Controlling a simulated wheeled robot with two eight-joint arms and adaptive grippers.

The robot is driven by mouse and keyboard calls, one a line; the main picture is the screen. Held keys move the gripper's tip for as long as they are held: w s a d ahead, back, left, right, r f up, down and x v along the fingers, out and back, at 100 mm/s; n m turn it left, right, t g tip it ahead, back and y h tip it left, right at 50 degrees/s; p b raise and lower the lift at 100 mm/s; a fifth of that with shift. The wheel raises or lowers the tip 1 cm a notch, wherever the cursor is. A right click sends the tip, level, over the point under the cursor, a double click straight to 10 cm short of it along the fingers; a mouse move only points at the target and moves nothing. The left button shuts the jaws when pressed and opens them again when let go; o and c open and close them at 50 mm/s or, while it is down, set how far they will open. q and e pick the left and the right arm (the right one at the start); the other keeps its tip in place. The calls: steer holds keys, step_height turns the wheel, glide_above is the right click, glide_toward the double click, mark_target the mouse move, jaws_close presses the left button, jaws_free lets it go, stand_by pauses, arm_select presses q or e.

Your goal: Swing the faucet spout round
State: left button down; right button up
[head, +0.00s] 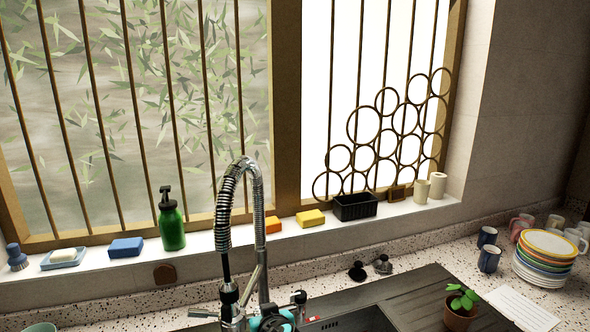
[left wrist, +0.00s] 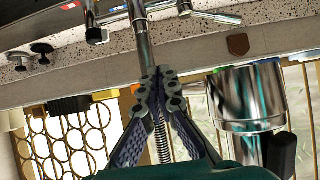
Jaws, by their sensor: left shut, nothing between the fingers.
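The chrome faucet has a tall spout with a coiled spring (head: 226,205) that arches over and hangs down on the left in the head view. Its straight pipe (head: 260,225) stands on the right of the arch. My left gripper (head: 270,322) shows partly as teal and dark parts at the bottom edge, low beside the faucet. In the left wrist view my left gripper (left wrist: 159,74) has its fingertips together and empty, right at the chrome pipe (left wrist: 141,40); whether they touch it I cannot tell. A large chrome cylinder (left wrist: 248,105) is close on the right. My right gripper is out of view.
A windowsill behind the faucet holds a green soap bottle (head: 171,222), sponges and a black basket (head: 355,206). A potted plant (head: 461,305) and stacked plates (head: 545,257) stand at the right. The dark drainboard (head: 415,292) is mostly clear.

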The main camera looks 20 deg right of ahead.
arm_select(q)
steer(key=d+p+v, duration=0.1)
steer(key=p+v, duration=0.4)
steer(key=v, duration=0.5)
steer(key=shift+p, duration=0.35)
